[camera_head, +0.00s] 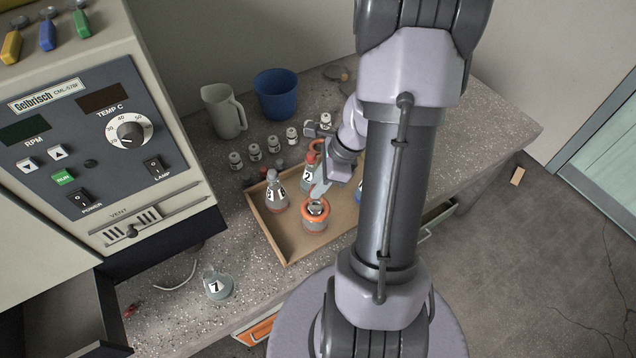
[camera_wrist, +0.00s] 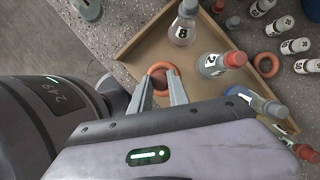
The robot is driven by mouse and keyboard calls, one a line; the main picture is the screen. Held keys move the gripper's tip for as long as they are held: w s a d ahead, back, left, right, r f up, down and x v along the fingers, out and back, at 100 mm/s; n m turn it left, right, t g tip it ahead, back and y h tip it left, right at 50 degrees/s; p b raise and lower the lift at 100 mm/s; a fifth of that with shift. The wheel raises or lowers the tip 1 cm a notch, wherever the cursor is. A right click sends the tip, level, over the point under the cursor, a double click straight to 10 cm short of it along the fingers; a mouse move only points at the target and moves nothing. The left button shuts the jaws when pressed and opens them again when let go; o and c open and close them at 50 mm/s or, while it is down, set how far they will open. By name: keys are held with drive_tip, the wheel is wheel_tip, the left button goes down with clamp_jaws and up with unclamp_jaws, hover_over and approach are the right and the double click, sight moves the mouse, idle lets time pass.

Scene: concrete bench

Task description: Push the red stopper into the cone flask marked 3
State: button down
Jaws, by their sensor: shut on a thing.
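My gripper (camera_wrist: 160,88) is low over the wooden tray, its fingertips closed around a small dark-reddish piece (camera_wrist: 158,78), which looks like the red stopper but is partly hidden. Directly beneath is a vessel with an orange ring (camera_head: 315,219); the ring also shows in the wrist view (camera_wrist: 173,70). I cannot see a number on this vessel, nor tell whether the piece touches its mouth. A clear cone flask (camera_head: 277,192) stands to its left; in the wrist view its label (camera_wrist: 184,32) looks like 8. No label reads clearly as 3.
The wooden tray (camera_head: 283,251) also holds flask 2 (camera_wrist: 212,66) with a red stopper, close beside my gripper, and other stoppered flasks (camera_wrist: 262,103). Small jars (camera_head: 254,152), a jug (camera_head: 224,112) and a blue cup (camera_head: 277,95) stand behind.

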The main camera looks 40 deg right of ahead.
drive_tip(key=shift+f, duration=0.1)
drive_tip(key=shift+f+b, duration=0.85)
drive_tip(key=shift+f, duration=0.15)
drive_tip(key=shift+f+b, duration=0.4)
drive_tip(key=shift+b, duration=0.1)
drive_tip(key=c, duration=0.6)
unclamp_jaws()
drive_tip(key=shift+r, duration=0.15)
